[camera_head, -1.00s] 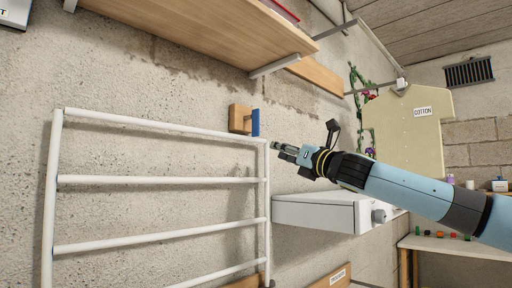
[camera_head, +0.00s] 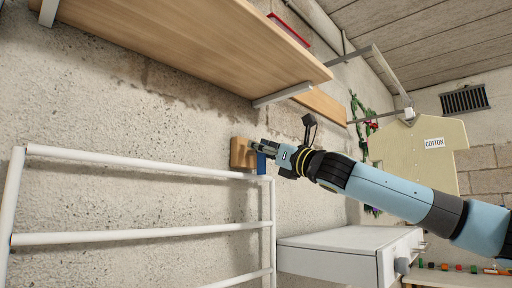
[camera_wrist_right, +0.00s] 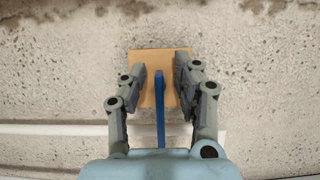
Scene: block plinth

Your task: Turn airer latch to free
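The airer latch is a blue lever on a wooden block (camera_head: 238,153) fixed to the wall at the top right corner of the white airer (camera_head: 140,161). In the right wrist view the blue lever (camera_wrist_right: 159,105) stands upright in front of the wooden block (camera_wrist_right: 150,60). My right gripper (camera_head: 262,146) is at the latch. In the right wrist view its fingers (camera_wrist_right: 160,80) are apart, one on each side of the lever, with gaps on both sides. In the head view the gripper hides part of the lever. My left gripper is not in view.
A wooden shelf (camera_head: 200,45) on white brackets juts from the wall above the latch. A white cabinet (camera_head: 345,255) stands below my right arm. A board labelled COTTON (camera_head: 415,160) is at the right. The wall left of the latch is bare.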

